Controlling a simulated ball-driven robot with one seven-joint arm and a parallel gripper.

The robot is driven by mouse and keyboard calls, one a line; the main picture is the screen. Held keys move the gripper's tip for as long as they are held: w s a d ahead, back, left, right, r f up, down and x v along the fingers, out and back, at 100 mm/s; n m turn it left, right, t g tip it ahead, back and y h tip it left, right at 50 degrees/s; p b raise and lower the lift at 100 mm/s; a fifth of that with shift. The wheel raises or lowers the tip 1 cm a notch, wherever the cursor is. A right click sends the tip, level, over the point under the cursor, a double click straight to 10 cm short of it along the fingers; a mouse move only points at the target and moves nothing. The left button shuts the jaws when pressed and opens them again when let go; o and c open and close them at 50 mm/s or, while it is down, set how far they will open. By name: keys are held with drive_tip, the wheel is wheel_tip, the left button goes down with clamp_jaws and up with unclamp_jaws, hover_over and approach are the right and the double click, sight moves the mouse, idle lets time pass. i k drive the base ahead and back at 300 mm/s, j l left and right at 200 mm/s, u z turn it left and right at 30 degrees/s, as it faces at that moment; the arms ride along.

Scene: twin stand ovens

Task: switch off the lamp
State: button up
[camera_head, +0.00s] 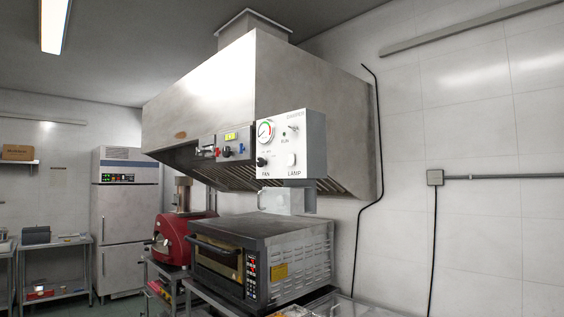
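A white control box (312,145) sits at the front right corner of the steel hood, above the oven. On its face, a small white switch (291,160) sits over the word LAMP. Its on or off position is too small to tell. A dark knob (262,161) sits at left over the word FAN. A round gauge (265,132) is above it, and a small toggle (293,128) is at upper right. The hood's own lamp does not show. My gripper is not in view.
The steel hood (205,95) overhangs a black-topped oven (265,262) and a red oven (173,240). A pale bracket-like part (285,202) hangs below the control box. A steel fridge (127,225) stands at back left. A ceiling light (54,25) is lit.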

sight(291, 157)
drive_tip(key=i+j+z, duration=0.35)
drive_tip(key=i+j, duration=1.75)
drive_tip(key=i, duration=0.15)
